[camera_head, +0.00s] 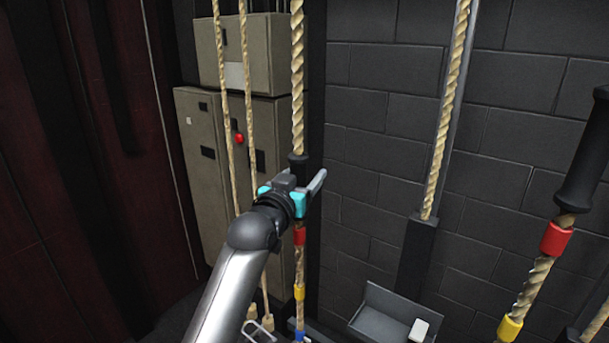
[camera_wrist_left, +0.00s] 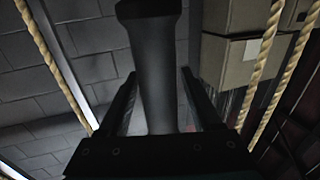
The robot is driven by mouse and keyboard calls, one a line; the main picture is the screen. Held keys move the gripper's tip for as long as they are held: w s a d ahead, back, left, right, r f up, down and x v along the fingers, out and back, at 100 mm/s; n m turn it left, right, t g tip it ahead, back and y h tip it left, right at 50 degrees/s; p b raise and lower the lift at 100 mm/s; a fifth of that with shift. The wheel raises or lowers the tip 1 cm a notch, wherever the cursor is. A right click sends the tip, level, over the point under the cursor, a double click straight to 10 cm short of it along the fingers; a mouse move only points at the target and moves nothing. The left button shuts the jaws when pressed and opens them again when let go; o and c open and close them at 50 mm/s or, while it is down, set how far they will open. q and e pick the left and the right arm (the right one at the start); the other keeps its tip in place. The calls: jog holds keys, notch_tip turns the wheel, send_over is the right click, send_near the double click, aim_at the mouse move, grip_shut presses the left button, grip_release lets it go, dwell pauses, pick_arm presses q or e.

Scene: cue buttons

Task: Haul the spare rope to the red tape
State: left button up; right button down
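A thick tan rope (camera_head: 298,80) hangs in the middle of the head view. It has a black sleeve (camera_head: 299,163) and, lower down, red tape (camera_head: 299,235), yellow tape (camera_head: 299,292) and blue tape (camera_head: 299,335). My left gripper (camera_head: 304,180) is at the sleeve's lower part. In the left wrist view the black sleeve (camera_wrist_left: 152,70) stands between the open fingers, with gaps beside it. A second sleeved rope (camera_head: 533,285) at the right has red tape (camera_head: 556,238) and yellow tape (camera_head: 510,328). I cannot tell which rope is the spare. My right gripper is not in view.
Two thinner ropes (camera_head: 226,110) hang left of the middle rope, before beige cabinets (camera_head: 205,150) with a red button (camera_head: 239,139). Another rope (camera_head: 445,120) hangs against the dark block wall (camera_head: 370,150). A grey tray (camera_head: 385,310) sits low at the right.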

pick_arm(q)
grip_shut()
dwell(0.3)
dwell(0.9)
